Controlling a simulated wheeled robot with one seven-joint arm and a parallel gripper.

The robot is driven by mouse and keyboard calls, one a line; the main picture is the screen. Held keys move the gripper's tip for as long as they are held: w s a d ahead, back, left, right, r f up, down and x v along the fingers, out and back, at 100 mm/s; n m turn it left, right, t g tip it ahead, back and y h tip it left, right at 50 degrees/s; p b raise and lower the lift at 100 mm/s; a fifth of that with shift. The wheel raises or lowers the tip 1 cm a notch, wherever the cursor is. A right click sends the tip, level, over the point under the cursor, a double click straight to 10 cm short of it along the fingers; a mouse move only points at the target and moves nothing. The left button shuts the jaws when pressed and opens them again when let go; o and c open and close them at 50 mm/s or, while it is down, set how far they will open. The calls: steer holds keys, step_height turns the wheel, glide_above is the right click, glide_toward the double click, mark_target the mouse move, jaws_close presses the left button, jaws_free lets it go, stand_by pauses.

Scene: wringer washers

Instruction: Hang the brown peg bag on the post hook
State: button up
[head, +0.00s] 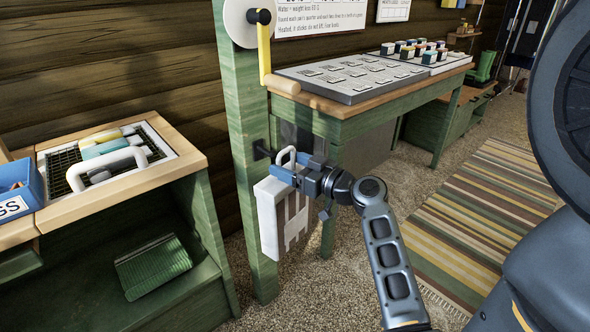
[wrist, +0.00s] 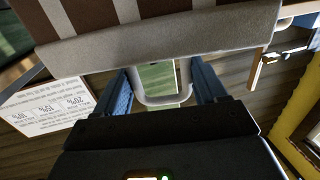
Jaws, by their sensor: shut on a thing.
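The peg bag (head: 268,228) hangs upright from my gripper beside the green post (head: 248,190). My gripper (head: 288,174) is shut on the bag's pale loop handle, which also lies between the blue fingers (wrist: 162,92) in the wrist view. The dark post hook (head: 262,150) sticks out from the post just left of the loop. The loop appears close to the hook; I cannot tell whether they touch.
A yellow crank (head: 264,45) with a wooden grip hangs on the post above. A green bench (head: 340,125) with a grey board stands behind. At left, a wooden-topped unit (head: 185,160) holds a wire tray. A striped rug (head: 480,210) lies on the right.

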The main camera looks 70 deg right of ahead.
mark_target(272, 153)
steer(key=shift+s+d+b+x, duration=0.1)
steer(key=shift+d+b+x, duration=0.2)
steer(key=shift+x, duration=0.85)
steer(key=shift+s+d+b+x, duration=0.1)
steer(key=shift+b+x, duration=0.35)
steer(key=shift+x, duration=0.7)
steer(key=shift+s+d+b+x, duration=0.1)
steer(key=shift+d+b+x, duration=0.2)
steer(key=shift+x, duration=0.85)
steer(key=shift+w+a, duration=0.1)
steer(key=shift+w, duration=0.05)
steer(key=shift+b, duration=0.7)
steer(key=shift+f+b, duration=1.4)
steer(key=shift+b, duration=0.35)
steer(key=o, duration=1.3)
steer(key=shift+v, duration=3.9)
